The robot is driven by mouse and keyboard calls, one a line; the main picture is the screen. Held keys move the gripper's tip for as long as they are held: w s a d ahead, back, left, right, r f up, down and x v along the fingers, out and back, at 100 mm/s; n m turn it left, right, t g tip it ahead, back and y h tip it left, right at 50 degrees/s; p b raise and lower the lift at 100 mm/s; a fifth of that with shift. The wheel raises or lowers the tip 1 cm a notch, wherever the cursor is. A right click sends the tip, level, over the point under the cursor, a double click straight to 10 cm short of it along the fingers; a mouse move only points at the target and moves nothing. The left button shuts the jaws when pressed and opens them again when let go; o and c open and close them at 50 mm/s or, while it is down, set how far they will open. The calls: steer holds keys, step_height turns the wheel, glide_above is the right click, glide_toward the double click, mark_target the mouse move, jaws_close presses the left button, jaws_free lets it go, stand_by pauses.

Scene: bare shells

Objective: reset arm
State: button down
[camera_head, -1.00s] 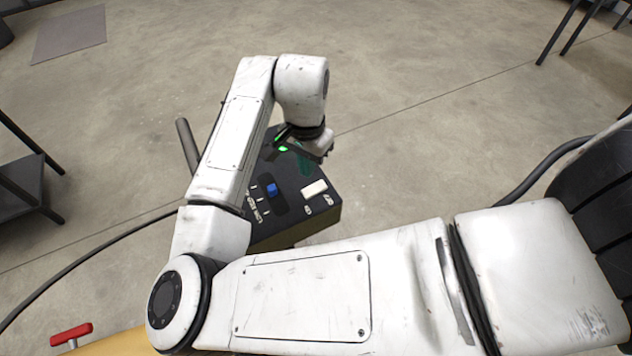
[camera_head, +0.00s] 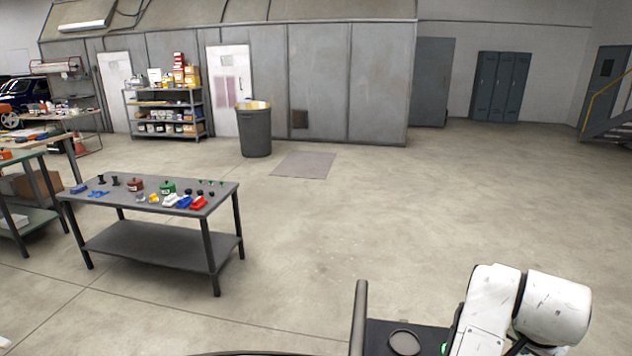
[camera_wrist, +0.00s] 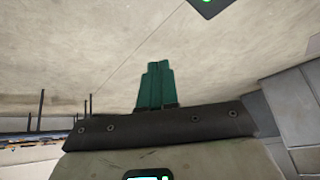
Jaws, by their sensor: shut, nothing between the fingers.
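My gripper (camera_wrist: 157,68) shows in the wrist view as two teal fingers pressed together, with nothing between them. It is over open concrete floor and touches nothing that I can see. In the head view my white arm (camera_head: 520,310) is folded at the bottom right, above my own dark base. The gripper itself is hidden or out of frame in the head view.
A grey table (camera_head: 165,243) with several small coloured items stands at the left. A bin (camera_head: 254,132), a stocked shelf (camera_head: 150,114) and a grey wall are farther back. A flat mat (camera_head: 302,165) lies on the floor. The middle and right floor is clear.

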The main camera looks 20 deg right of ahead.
steer(key=a+f+n+t+y, duration=0.1)
steer(key=a+f+n, duration=0.2)
steer(key=a+n, duration=0.1)
steer(key=a+f+n+t, duration=0.1)
steer(key=a+f+n, duration=0.2)
steer(key=a+n, duration=0.1)
steer(key=a+f+n+t+y, duration=0.1)
steer(key=a+f+n, duration=0.2)
steer(key=a, duration=0.3)
steer(key=shift+s+a+n+y, duration=0.15)
steer(key=shift+a+n+y, duration=0.2)
steer(key=shift+n, duration=0.25)
steer(key=s+a+f+n+y, duration=0.25)
steer(key=s+a+f, duration=0.2)
steer(key=a, duration=0.45)
steer(key=s+d+f+g+b, duration=0.1)
steer(key=s+f+g, duration=0.3)
steer(key=s+f, duration=0.3)
steer(key=s, duration=0.3)
steer(key=shift+s+f+m+g, duration=0.25)
steer(key=shift+m+g, duration=0.05)
steer(key=shift+m, duration=0.05)
